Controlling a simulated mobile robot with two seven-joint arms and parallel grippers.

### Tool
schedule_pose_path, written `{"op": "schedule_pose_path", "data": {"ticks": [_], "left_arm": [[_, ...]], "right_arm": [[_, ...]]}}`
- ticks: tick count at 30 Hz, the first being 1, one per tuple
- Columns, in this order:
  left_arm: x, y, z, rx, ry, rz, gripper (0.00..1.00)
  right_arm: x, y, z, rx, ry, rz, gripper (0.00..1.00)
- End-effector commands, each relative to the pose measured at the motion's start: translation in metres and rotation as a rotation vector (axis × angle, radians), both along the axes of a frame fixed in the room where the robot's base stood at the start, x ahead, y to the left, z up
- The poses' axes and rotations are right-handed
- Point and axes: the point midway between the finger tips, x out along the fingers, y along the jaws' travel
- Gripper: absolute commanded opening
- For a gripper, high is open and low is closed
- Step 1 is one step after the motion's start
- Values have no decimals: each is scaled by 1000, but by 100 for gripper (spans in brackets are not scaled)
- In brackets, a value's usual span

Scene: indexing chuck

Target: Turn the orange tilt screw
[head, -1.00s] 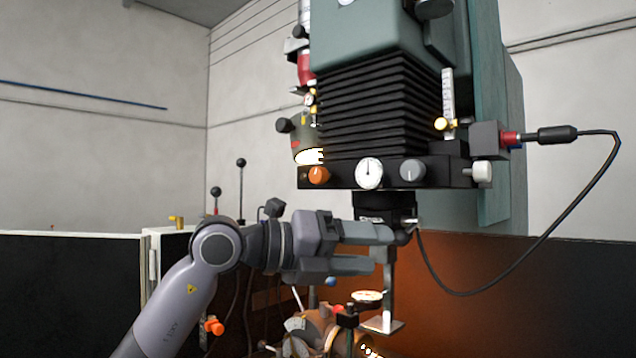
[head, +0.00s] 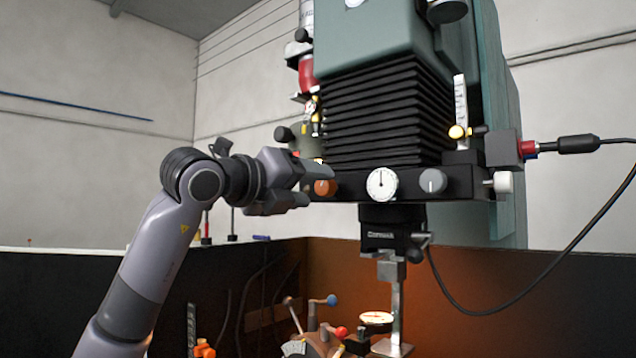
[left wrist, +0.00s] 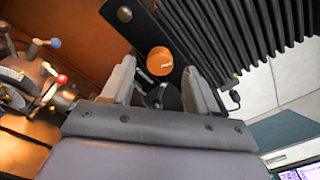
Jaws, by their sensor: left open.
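The orange tilt screw (head: 326,187) is a round knob on the left end of the black bar under the machine head. My left gripper (head: 313,187) is open and level with it, coming from the left, its upper finger overlapping the knob's edge in the head view. In the left wrist view the orange knob (left wrist: 160,61) shows just beyond the gap between the open fingers (left wrist: 160,86), nothing held. I cannot tell whether a finger touches it. My right gripper is not in view.
The bar also carries a white dial (head: 382,184) and a grey knob (head: 432,181). Black bellows (head: 385,115) rise above. The spindle (head: 391,228) and a lower dial gauge (head: 376,318) are below. A cable (head: 555,265) hangs at the right.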

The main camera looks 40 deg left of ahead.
Motion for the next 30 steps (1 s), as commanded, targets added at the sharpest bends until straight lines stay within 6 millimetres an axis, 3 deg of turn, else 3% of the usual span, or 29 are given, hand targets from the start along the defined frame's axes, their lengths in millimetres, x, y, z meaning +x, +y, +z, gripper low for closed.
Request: {"op": "schedule_pose_path", "data": {"ticks": [6,15,21,30], "left_arm": [[23,-3,0,0,1,-2,59],[26,-4,-1,1,-1,-2,59],[26,-4,0,0,0,-2,3],[26,-4,-1,-27,2,-3,3]], "right_arm": [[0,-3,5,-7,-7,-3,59],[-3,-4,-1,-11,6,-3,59],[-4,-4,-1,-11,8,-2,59],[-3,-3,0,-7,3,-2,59]]}}
